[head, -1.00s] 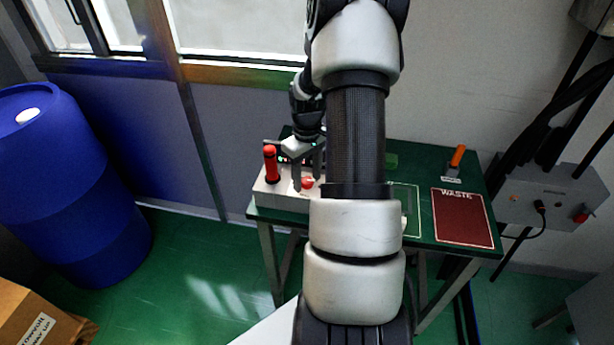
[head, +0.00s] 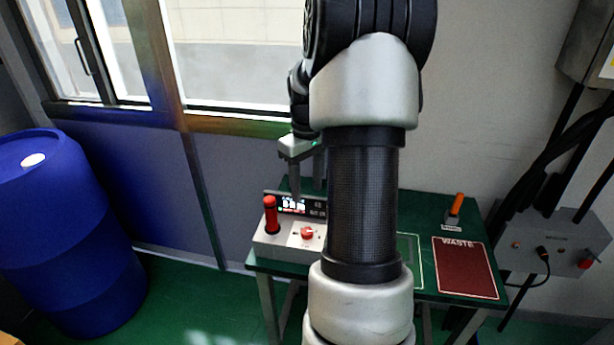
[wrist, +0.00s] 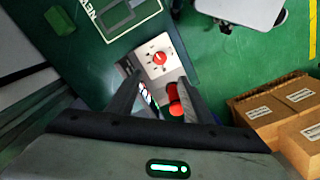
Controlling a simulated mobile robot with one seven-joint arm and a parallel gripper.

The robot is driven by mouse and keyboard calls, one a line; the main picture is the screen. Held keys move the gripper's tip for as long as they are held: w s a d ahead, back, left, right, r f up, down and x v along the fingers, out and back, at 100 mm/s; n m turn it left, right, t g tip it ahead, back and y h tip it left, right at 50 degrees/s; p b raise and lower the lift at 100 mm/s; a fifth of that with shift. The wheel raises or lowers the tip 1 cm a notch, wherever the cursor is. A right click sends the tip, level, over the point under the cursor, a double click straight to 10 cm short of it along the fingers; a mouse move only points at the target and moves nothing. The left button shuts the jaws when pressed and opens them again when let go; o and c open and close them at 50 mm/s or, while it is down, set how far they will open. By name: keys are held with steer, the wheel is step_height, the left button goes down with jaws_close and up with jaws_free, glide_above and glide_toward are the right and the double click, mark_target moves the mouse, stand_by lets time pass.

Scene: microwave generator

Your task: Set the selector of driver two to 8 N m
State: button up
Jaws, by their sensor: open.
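A red selector knob (head: 307,233) sits on the white top of a control box (head: 272,250) on the green table. It also shows in the wrist view (wrist: 159,58), with dial marks around it too small to read. A lit display (head: 292,205) stands at the back of the box. A red handle (head: 270,215) stands upright at the box's left; in the wrist view the red handle (wrist: 177,100) is partly behind a finger. My gripper (head: 307,188) is open and empty above the back of the box, apart from the knob. Its fingers (wrist: 158,82) point toward the box.
An orange-handled tool (head: 456,204) stands at the table's back right, behind a dark red WASTE mat (head: 465,267). A blue barrel (head: 65,235) stands left on the floor. Cartons (wrist: 275,112) show at right in the wrist view. My arm hides the table's middle.

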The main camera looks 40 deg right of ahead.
steer(key=shift+r, duration=1.2)
